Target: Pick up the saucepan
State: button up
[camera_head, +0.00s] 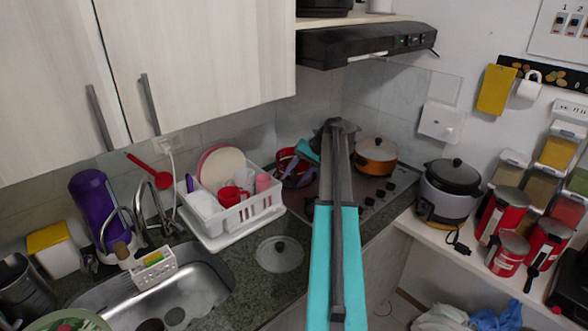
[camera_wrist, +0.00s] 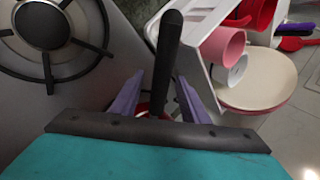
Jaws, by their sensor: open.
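A red saucepan (camera_head: 287,160) with a dark inside sits on the stove at the back, just right of the dish rack, partly hidden by my gripper. In the wrist view its long black handle (camera_wrist: 168,45) runs down between the two purple fingers of my gripper (camera_wrist: 160,82). A bit of red shows at the handle's lower end; the rest of the pan is hidden behind my gripper. My gripper is open, with a finger on each side of the handle and gaps visible. In the head view my turquoise gripper (camera_head: 307,150) is at the saucepan.
A white dish rack (camera_head: 240,222) with plates and cups stands close to the left of the saucepan. An orange pot (camera_head: 375,155) is on the stove to the right. A bare burner (camera_wrist: 45,25) shows in the wrist view. A glass lid (camera_head: 280,254) lies on the counter.

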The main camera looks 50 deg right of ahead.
dwell(0.3)
grip_shut()
jog(key=shift+r, duration=0.35)
dwell(0.4)
jog(key=shift+r+p, duration=0.85)
jog(key=shift+r, duration=0.55)
jog(key=shift+s+r, duration=0.1)
jog(key=shift+r, duration=0.05)
jog(key=s+a+p, duration=0.1)
jog(key=s+a, duration=0.1)
jog(key=s, duration=0.5)
jog(key=s+a+r+p, duration=0.1)
jog(key=s+a, duration=0.1)
jog(key=s, duration=0.6)
jog(key=shift+a+r, duration=0.15)
jog(key=shift+a, duration=0.1)
